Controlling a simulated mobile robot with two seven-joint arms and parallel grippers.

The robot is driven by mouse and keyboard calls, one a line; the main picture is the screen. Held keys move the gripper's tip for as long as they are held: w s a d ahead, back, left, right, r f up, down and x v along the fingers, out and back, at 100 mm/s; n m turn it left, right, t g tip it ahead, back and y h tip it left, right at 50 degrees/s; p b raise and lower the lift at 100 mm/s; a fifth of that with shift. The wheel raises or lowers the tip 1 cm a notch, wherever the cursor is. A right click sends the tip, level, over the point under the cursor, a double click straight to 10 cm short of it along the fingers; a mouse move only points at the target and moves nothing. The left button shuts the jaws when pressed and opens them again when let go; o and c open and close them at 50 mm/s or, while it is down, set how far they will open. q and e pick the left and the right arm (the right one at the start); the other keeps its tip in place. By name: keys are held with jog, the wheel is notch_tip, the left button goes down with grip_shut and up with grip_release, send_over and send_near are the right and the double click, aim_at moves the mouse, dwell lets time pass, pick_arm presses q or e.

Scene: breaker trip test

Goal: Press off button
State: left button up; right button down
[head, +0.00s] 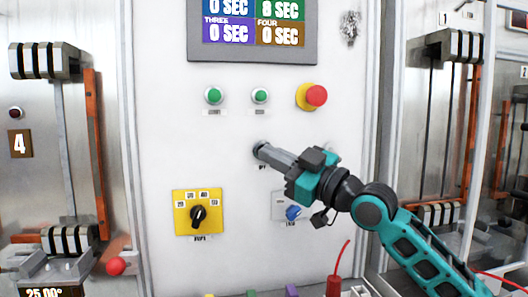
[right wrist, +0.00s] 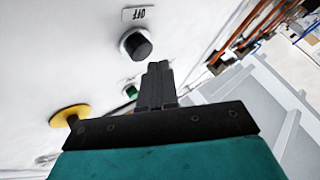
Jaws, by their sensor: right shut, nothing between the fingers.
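The off button (right wrist: 136,45) is a dark round knob in a light ring on the white panel, beside an "OFF" label in the right wrist view. In the right wrist view the fingertips (right wrist: 158,66) appear beside the button with a small gap in the picture. I cannot tell the depth between them. My left gripper is not in view.
Above are two green buttons (head: 214,95) and a red emergency knob (head: 316,95) on a yellow base. A yellow plate with a black rotary dial (head: 198,214) is lower left. A blue knob (head: 293,212) sits below my gripper. A display (head: 252,30) is at the top.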

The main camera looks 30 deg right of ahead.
jog(key=shift+s+a, duration=0.2)
jog(key=shift+s, duration=0.6)
jog(key=shift+s+a, duration=0.25)
jog(key=shift+s, duration=0.6)
jog(key=shift+s+a, duration=0.2)
jog(key=shift+s, duration=0.6)
